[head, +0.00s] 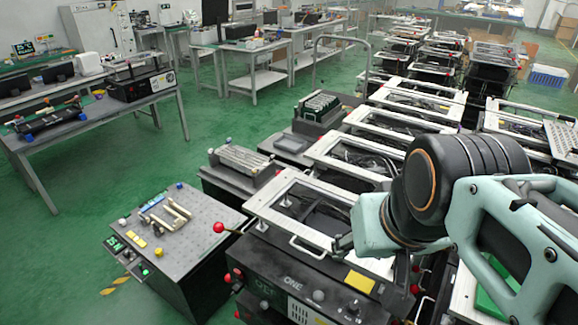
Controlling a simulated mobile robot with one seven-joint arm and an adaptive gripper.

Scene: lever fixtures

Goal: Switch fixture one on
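A black box with a perforated top (205,225) and small parts on it stands close left of the lever. More framed fixtures (365,155) run in rows behind and to the right. Green floor (60,250) is clear at left, before a grey workbench (95,118).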

